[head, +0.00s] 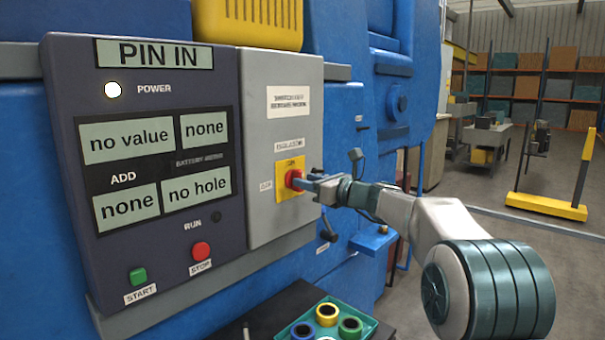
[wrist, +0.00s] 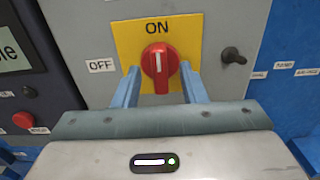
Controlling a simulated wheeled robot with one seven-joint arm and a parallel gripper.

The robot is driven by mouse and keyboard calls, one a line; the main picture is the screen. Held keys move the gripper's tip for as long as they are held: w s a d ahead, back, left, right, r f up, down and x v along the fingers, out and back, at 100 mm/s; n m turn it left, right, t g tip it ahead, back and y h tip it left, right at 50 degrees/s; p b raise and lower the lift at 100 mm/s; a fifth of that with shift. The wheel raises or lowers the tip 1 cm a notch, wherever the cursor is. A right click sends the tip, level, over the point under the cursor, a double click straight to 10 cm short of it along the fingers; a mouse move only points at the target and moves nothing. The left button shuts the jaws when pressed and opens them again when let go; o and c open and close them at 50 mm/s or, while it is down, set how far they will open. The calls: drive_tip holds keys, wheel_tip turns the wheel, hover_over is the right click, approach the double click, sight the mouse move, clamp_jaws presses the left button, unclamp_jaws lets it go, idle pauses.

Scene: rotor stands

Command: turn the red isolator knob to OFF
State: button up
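The red isolator knob (head: 293,179) sits on a yellow plate (head: 283,190) on the grey cabinet in the head view. In the wrist view the knob (wrist: 160,64) is upright, its white line pointing up to the ON label (wrist: 156,29). The OFF label (wrist: 101,65) is to the left of the plate. My gripper (wrist: 160,72) has one blue finger on each side of the knob. A narrow gap shows on the left; whether the right finger touches it is unclear. In the head view my gripper (head: 304,182) reaches the knob from the right.
The dark panel (head: 150,240) left of the cabinet has a green START button (head: 138,275) and a red STOP button (head: 201,250). A black knob (wrist: 232,54) stands right of the plate. A tray of coloured rings (head: 330,322) lies below.

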drive_tip(key=shift+x, duration=1.05)
clamp_jaws()
